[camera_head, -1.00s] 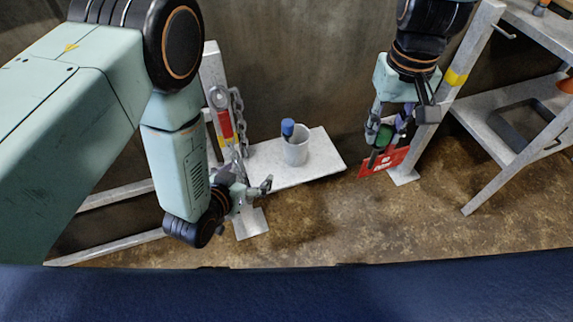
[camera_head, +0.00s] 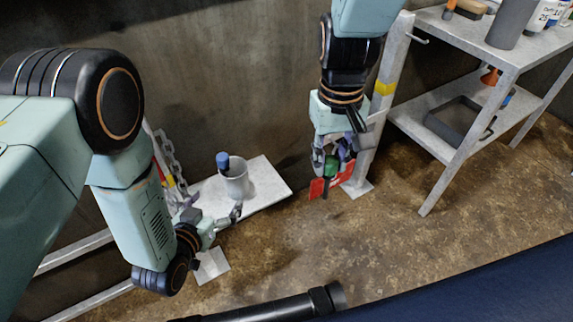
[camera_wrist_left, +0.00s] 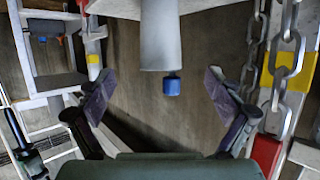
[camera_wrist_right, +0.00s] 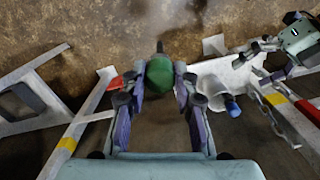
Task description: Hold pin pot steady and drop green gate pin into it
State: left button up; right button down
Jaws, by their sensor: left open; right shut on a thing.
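The pin pot (camera_head: 236,178) is a grey cup standing upright on a pale shelf plate (camera_head: 268,186). A blue-topped pin (camera_head: 223,161) leans out over its rim; it also shows in the left wrist view (camera_wrist_left: 172,85). My left gripper (camera_head: 213,211) is open beside the pot, and in its wrist view the pot (camera_wrist_left: 160,40) lies ahead between the spread fingers, apart from them. My right gripper (camera_head: 333,157) is shut on the green gate pin (camera_head: 331,166), held to the right of the pot. The pin's green head (camera_wrist_right: 159,76) shows between the fingers.
A red sign (camera_head: 318,188) hangs behind the green pin by a post with a yellow band (camera_head: 384,88). A chain and a red-yellow post (camera_head: 163,160) stand left of the pot. A grey shelf rack (camera_head: 470,110) with bottles stands at the right.

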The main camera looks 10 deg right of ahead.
jog(key=w+a+f+m+g, duration=0.1)
jog(key=w+a+f, duration=0.1)
jog(key=w+a, duration=0.3)
jog(key=w+a+f+m+g, duration=0.1)
jog(key=w+a+f+m, duration=0.15)
jog(key=w, duration=0.45)
pick_arm(q)
jog(key=shift+f, duration=0.1)
pick_arm(e)
jog(key=w+a+r+m+y, duration=0.3)
jog(key=w+a+r+m, duration=0.3)
jog(key=a+r+m, duration=0.2)
jog(key=shift+w+r+m+t, duration=0.35)
jog(key=shift+r+m, duration=0.1)
jog(key=shift+r, duration=0.7)
pick_arm(q)
send_near(240, 172)
jog(key=x, duration=0.6)
jog(key=shift+w+d+f, duration=0.15)
jog(key=shift+w, duration=0.2)
pick_arm(e)
jog(key=shift+y, duration=0.3)
pick_arm(q)
jog(key=shift+c, duration=0.2)
